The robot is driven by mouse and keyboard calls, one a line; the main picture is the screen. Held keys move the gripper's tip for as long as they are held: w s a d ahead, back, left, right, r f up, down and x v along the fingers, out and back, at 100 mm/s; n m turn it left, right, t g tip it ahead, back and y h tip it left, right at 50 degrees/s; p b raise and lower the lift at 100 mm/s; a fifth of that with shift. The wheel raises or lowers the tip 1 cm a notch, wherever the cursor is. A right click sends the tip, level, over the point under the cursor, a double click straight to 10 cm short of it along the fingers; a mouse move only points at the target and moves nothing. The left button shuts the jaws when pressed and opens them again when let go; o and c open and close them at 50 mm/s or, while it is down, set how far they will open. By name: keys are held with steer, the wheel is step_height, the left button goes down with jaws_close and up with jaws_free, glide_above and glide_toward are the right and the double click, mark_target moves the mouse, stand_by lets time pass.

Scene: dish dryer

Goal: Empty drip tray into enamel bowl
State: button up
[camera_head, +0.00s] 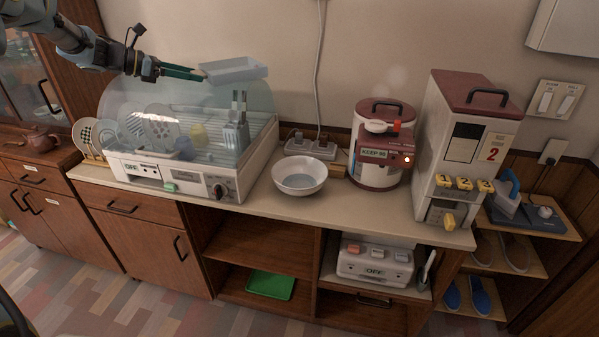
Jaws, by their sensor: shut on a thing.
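My gripper (186,73) reaches in from the upper left and is shut on the pale drip tray (235,70). It holds the tray by its left end, in the air above the right part of the dish dryer's clear dome. The tray looks roughly level; what is inside it cannot be made out. The white enamel bowl (299,189) stands upright on the counter to the right of the dryer, lower than the tray and to its right. The bowl's inside looks greyish; I cannot tell whether it holds water.
The dish dryer (189,181) holds plates and cups under its dome. A power strip (310,148) sits behind the bowl. A red-and-white rice cooker (378,150) and a tall dispenser (455,150) stand to the right. The counter front (345,213) near the bowl is bare.

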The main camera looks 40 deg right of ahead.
steer(key=shift+r, duration=0.1)
steer(key=shift+r, duration=2.45)
